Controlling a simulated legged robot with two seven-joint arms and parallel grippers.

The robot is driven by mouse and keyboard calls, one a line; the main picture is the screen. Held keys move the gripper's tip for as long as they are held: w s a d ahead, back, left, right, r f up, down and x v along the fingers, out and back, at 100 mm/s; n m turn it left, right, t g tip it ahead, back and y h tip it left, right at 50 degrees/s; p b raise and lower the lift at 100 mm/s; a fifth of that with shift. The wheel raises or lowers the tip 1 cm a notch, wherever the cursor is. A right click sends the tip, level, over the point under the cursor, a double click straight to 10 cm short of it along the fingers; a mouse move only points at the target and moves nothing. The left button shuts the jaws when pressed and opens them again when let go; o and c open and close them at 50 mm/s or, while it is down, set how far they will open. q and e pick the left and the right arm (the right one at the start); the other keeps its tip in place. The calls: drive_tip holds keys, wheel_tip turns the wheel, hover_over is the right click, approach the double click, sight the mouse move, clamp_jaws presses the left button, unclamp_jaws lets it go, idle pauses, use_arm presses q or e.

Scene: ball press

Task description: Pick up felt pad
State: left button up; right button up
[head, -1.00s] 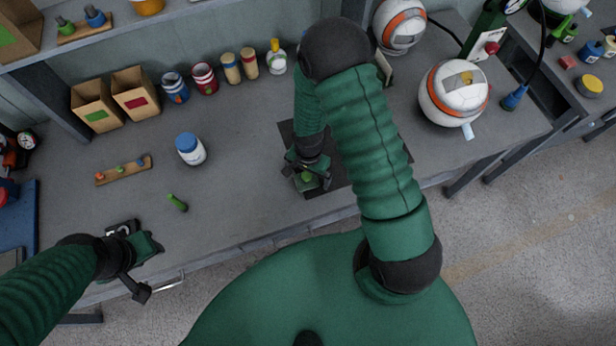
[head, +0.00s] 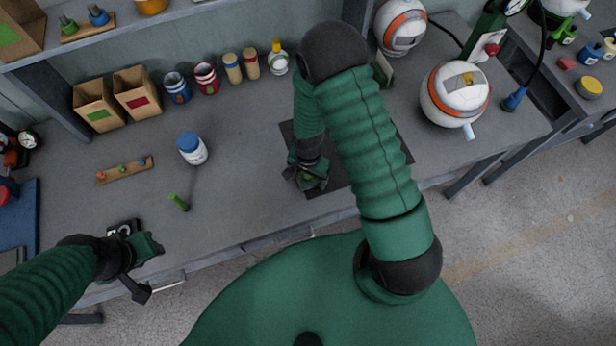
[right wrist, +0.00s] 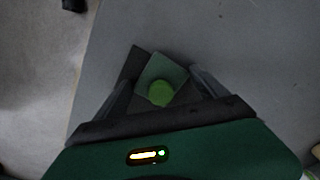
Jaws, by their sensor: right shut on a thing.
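I cannot tell whether the pad touches the mat. My left gripper (head: 146,262) is open and empty near the bench's front edge.
Jars and two cardboard boxes (head: 137,92) line the back. A white ball with an orange band (head: 455,95) is at right.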

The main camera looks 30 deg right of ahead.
drive_tip(key=shift+w+r, duration=0.1)
drive_tip(key=shift+r, duration=0.45)
wheel_tip(320, 180, up, 2)
drive_tip(key=shift+r+b, duration=0.15)
drive_tip(key=shift+b, duration=0.15)
drive_tip(key=s+d, duration=0.3)
drive_tip(key=s, duration=0.1)
drive_tip(key=s+d+r+b, duration=0.1)
drive_tip(key=s+d, duration=0.3)
drive_tip(key=s+d+b, duration=0.1)
drive_tip(key=s+d, duration=0.2)
drive_tip(key=s, duration=0.1)
drive_tip(key=shift+d+r, duration=0.15)
drive_tip(key=shift+s+d+r, duration=0.1)
drive_tip(key=shift+s, duration=0.05)
